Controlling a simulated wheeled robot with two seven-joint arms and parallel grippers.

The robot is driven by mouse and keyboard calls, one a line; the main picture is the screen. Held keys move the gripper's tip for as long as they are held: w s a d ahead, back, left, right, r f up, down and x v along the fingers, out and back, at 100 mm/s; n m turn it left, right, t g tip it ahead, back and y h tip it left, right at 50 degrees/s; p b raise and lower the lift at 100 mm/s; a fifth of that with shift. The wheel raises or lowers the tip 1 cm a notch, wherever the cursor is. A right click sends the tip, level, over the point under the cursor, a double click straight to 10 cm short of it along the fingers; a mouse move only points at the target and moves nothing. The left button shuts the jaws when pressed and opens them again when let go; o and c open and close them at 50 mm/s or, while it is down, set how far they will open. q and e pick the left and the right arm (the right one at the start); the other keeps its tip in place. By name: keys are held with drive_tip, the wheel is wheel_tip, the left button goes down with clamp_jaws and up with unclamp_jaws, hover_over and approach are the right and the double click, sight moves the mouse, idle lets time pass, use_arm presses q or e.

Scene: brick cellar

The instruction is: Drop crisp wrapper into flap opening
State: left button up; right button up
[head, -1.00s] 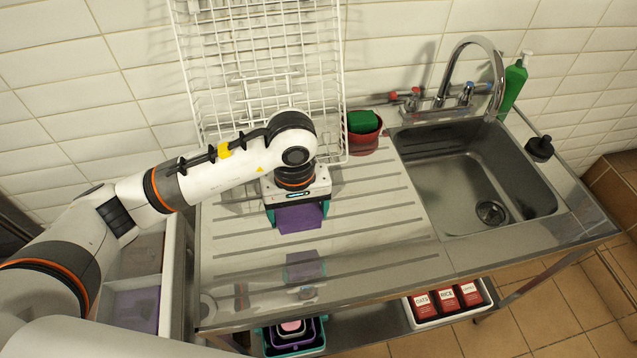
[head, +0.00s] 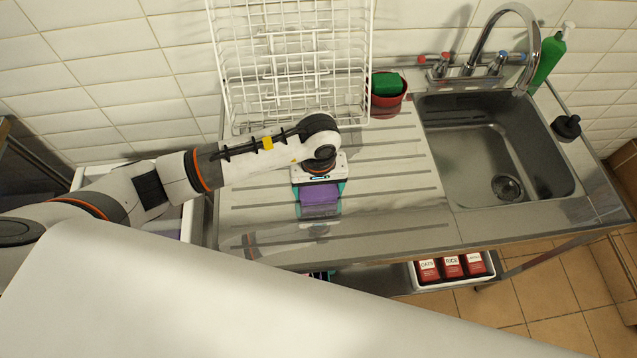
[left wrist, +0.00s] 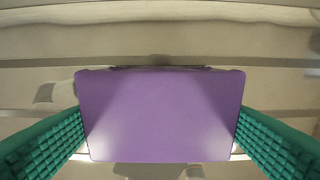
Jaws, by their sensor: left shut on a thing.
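A purple, flat, rectangular piece (head: 320,200), which looks like the crisp wrapper, is held between the teal fingers of my left gripper (head: 320,208). The gripper points down over the ribbed steel draining board; I cannot tell its exact height. In the left wrist view the purple piece (left wrist: 162,115) fills the middle, with a teal finger on each side. No flap opening can be made out. My right gripper does not show.
A white wire rack (head: 290,65) stands behind the gripper. A red pot with a green sponge (head: 387,86) is at its right, then the steel sink (head: 490,150) with tap and green bottle (head: 550,58). White tray (head: 452,283) with red boxes sits below. Front left is hidden.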

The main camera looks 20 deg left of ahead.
use_arm(q)
drive_tip(key=shift+f, duration=0.1)
drive_tip(key=shift+f+b, duration=0.1)
drive_tip(key=shift+b, duration=0.2)
drive_tip(key=o, duration=0.9)
